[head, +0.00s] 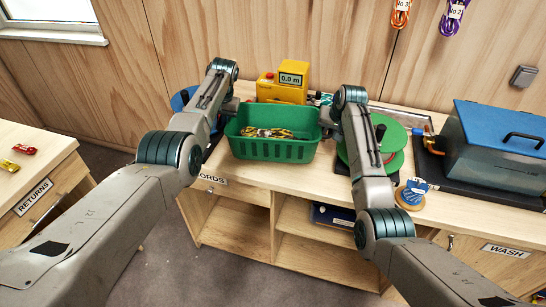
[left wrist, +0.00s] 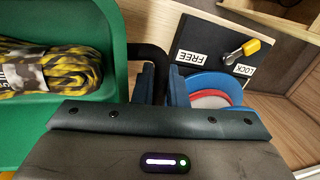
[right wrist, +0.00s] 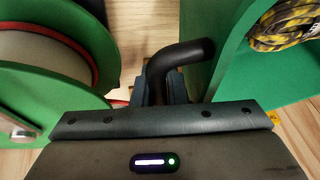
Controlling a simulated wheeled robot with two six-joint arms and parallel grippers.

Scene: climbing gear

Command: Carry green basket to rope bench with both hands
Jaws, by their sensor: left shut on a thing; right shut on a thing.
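The green basket (head: 272,148) is held between my two grippers, over the bench with the yellow measuring device. A yellow and black rope (head: 265,132) lies inside it; the rope also shows in the left wrist view (left wrist: 50,70). My left gripper (left wrist: 152,85) is shut on the basket's black handle on its left side. My right gripper (right wrist: 165,90) is shut on the black handle (right wrist: 183,57) on the other side. In the head view the basket looks level. I cannot tell whether its bottom touches the bench top (head: 235,165).
The yellow measuring device (head: 291,78) reads 0.0 m behind the basket. A green reel (head: 388,145) stands close on the right, a blue reel (head: 180,98) on the left. A blue-lidded wash box (head: 497,140) is far right. The returns bench (head: 35,150) stands left across a floor gap.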

